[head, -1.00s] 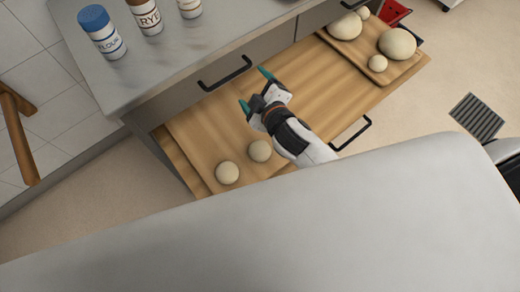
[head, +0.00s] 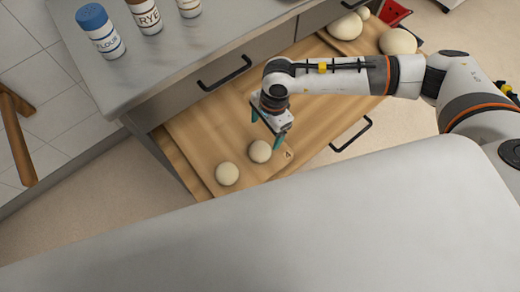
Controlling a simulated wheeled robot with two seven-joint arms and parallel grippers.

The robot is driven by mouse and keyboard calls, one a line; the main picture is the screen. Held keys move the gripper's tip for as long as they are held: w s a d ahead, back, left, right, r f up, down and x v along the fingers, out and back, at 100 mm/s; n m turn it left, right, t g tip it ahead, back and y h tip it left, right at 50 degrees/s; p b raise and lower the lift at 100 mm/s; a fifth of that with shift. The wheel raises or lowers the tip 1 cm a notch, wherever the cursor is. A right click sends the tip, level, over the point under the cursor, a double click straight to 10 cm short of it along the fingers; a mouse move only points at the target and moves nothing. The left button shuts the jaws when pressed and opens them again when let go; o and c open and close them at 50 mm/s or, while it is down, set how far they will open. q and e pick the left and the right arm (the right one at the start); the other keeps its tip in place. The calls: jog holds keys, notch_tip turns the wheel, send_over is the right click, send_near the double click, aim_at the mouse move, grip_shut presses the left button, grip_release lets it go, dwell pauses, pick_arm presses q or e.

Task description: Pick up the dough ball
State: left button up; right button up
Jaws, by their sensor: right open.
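Two small pale dough balls sit on a wooden board (head: 200,130) in the pulled-out drawer: one (head: 260,151) close to my right gripper, the other (head: 228,173) lower left of it. My right gripper (head: 266,131) points down with its teal fingers apart and nothing between them. It is just above the nearer ball in the picture; its height over the board is hard to judge. Larger dough balls (head: 397,41) (head: 345,26) and a small one (head: 362,13) lie at the drawer's right end, partly behind my right arm. My left gripper is not in view.
A grey counter (head: 180,55) above the drawer carries a blue-capped flour jar (head: 101,32), a rye jar (head: 146,15) and a third jar (head: 189,7). Black handles mark the drawer fronts (head: 225,73) (head: 351,135). A pale grey surface fills the foreground.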

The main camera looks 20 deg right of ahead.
send_over(261, 148)
jog(key=f, duration=0.5)
jog(key=shift+d+f, duration=0.1)
jog(key=shift+d, duration=0.2)
jog(key=f, duration=0.5)
jog(key=shift+a+f, duration=0.3)
jog(key=c, duration=1)
